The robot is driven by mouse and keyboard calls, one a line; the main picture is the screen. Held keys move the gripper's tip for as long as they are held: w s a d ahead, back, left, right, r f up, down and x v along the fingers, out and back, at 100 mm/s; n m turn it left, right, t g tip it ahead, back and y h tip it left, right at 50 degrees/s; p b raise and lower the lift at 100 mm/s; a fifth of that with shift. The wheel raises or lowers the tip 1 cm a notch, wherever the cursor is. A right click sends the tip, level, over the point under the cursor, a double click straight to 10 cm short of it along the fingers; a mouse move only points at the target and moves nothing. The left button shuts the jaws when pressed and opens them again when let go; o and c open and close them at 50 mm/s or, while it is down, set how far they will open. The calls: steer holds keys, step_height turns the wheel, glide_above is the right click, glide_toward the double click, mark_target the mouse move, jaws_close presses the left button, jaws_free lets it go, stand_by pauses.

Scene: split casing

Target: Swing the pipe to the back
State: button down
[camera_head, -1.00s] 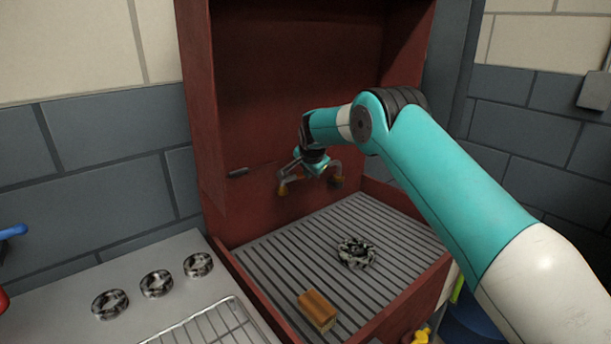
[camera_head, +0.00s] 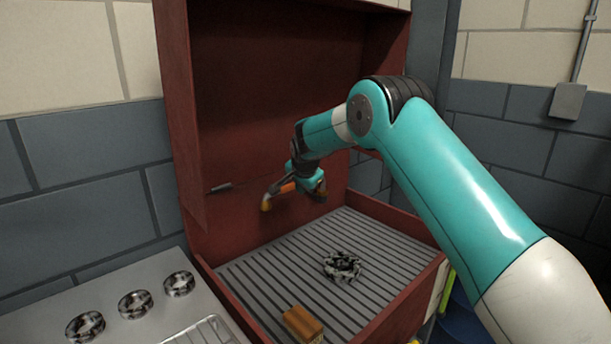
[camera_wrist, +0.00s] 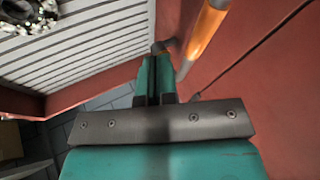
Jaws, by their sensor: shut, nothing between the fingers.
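The pipe (camera_head: 278,190) is a grey tube with orange parts, low against the back of the red cabinet. In the head view its orange tip points left and down, and its right part is hidden behind my gripper. My gripper (camera_head: 318,196) is just right of the visible pipe and partly overlaps it in the picture. In the wrist view the fingers (camera_wrist: 155,68) are shut with nothing between them. The orange pipe (camera_wrist: 207,30) passes just right of the fingertips there; I cannot tell whether they touch it.
The red cabinet (camera_head: 176,110) has a grey slatted floor (camera_head: 275,270). On it lie a patterned ring-shaped part (camera_head: 342,267) and a brown block (camera_head: 302,323). Several similar rings (camera_head: 135,304) sit on the grey counter at left. Open space lies above the slats.

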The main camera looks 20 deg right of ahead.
steer(key=b+v, duration=0.1)
steer(key=v, duration=0.8)
steer(key=shift+w+a+b, duration=0.15)
steer(key=shift+a+b, duration=0.15)
steer(key=shift+b, duration=0.1)
steer(key=s+a+r+n+g+y, duration=0.15)
steer(key=s+a+n, duration=0.4)
steer(key=s, duration=0.55)
steer(key=s+a+r+n+g+y, duration=0.1)
steer(key=s+a+r+n+y, duration=0.15)
steer(key=s+a+n, duration=0.6)
steer(key=s+a+f+n+g+y, duration=0.1)
steer(key=s+n+g, duration=0.1)
steer(key=s, duration=1.1)
steer(key=s+a+f+n+g+y, duration=0.1)
steer(key=s+f+n+g, duration=0.1)
steer(key=s, duration=1.1)
steer(key=shift+n, duration=0.8)
